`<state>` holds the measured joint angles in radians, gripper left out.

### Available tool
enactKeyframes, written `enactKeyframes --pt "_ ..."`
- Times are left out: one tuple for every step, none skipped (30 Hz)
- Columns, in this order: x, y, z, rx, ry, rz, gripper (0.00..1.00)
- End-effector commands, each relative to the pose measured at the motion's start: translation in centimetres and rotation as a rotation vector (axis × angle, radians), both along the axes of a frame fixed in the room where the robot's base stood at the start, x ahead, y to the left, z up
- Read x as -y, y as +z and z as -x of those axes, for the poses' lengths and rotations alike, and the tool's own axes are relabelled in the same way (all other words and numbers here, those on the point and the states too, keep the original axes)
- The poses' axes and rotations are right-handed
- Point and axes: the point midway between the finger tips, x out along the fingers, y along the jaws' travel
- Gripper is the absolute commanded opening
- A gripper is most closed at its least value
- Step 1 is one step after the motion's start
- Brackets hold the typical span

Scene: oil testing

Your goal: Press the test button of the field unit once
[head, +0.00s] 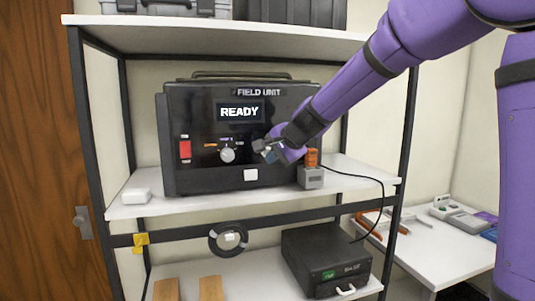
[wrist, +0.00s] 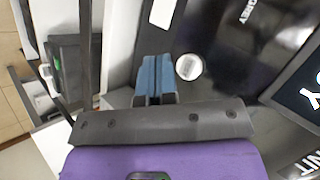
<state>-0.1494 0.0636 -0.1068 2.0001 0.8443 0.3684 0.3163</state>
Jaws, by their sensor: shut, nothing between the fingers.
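The field unit (head: 175,120) is a black case on the middle shelf, its screen (head: 240,112) reading READY. My gripper (head: 266,150) is in front of the right part of its panel. In the wrist view its blue fingers (wrist: 155,68) are together with nothing between them. A round whitish button (wrist: 188,67) with a pale rim shows just right of the fingertips there. My gripper hides that spot in the head view. I cannot read a label on it, and contact with it does not show.
A round knob (head: 227,155) and a red switch (head: 185,149) are on the panel left of my gripper. A grey block with an orange top (head: 312,177) and a black cable stand at right. A black box (head: 325,262) is below.

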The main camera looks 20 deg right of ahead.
Motion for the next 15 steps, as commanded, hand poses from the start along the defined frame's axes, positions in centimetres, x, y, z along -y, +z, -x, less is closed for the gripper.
enactKeyframes --pt "0.0 0.0 -0.6 -0.001 0.000 0.001 0.00" --pt "0.0 0.0 -0.9 0.000 0.000 0.000 0.00" --pt "0.0 0.0 -1.2 0.000 0.000 0.000 0.00" --pt "0.0 0.0 -1.4 -0.001 0.000 0.001 0.00" --pt "0.0 0.0 -1.7 -0.001 0.001 0.000 0.00" --pt "0.0 0.0 -1.9 0.000 0.001 -0.001 0.00" --pt "0.0 0.0 -2.0 0.000 0.001 -0.001 0.00" --pt "0.0 0.0 -2.2 0.000 0.001 -0.001 0.00" --pt "0.0 0.0 -2.3 0.000 0.001 -0.001 0.00" --pt "0.0 0.0 -2.3 0.000 0.001 -0.001 0.00" --pt "0.0 0.0 -2.4 0.000 0.001 -0.001 0.00" --pt "0.0 0.0 -2.5 0.000 0.001 -0.001 0.00" --pt "0.0 0.0 -2.5 0.000 0.001 -0.001 0.00" --pt "0.0 0.0 -2.5 0.000 0.001 -0.001 0.00" --pt "0.0 0.0 -2.5 0.000 0.001 -0.001 0.00"
